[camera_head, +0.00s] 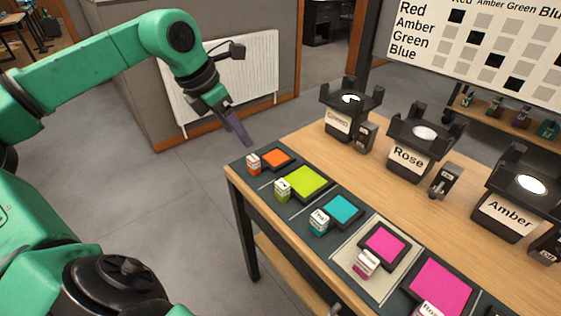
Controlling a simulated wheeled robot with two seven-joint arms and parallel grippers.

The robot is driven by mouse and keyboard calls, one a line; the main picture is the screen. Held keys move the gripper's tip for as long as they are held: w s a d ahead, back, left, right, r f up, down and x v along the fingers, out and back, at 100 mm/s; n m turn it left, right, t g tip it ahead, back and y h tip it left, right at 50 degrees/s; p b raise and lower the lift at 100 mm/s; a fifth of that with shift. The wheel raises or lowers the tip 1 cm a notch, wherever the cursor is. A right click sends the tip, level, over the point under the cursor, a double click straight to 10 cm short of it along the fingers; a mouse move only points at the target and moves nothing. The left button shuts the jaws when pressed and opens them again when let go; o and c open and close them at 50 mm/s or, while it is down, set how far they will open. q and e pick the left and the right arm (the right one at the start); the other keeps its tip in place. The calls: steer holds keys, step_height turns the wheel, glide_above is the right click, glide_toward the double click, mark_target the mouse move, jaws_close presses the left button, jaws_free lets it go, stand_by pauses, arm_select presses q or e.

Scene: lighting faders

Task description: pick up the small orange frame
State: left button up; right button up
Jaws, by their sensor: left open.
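The small orange frame (276,158), a dark-edged square with an orange sheet, lies flat at the far left end of the dark strip along the table's front edge. A small orange-and-white block (253,163) stands beside it on the left. My left gripper (246,138) has purple fingers pointing down. In the picture it shows up and left of the orange frame, apart from it, near the table's far left corner. It is open and nothing shows between its fingers. My right gripper is not in view.
A lime frame (306,182), a teal frame (342,210) and pink frames (385,246) follow along the strip, each with a small labelled block. Black lamp holders labelled Green, Rose (410,155) and Amber stand behind. The radiator (262,62) is beyond the table.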

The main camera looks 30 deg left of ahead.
mark_target(253, 157)
arm_select(q)
steer(key=x, duration=0.7)
steer(key=shift+w+f, duration=0.1)
steer(key=shift+w+d+f+p, duration=0.1)
steer(key=shift+f+p, duration=0.25)
steer(key=x, duration=0.3)
steer(key=shift+w+f, duration=0.1)
steer(key=shift+f, duration=0.2)
steer(key=shift+w+f, duration=0.2)
steer(key=shift+f, duration=0.1)
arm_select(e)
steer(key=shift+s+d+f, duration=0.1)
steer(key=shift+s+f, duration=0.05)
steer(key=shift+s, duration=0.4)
arm_select(q)
jaws_close()
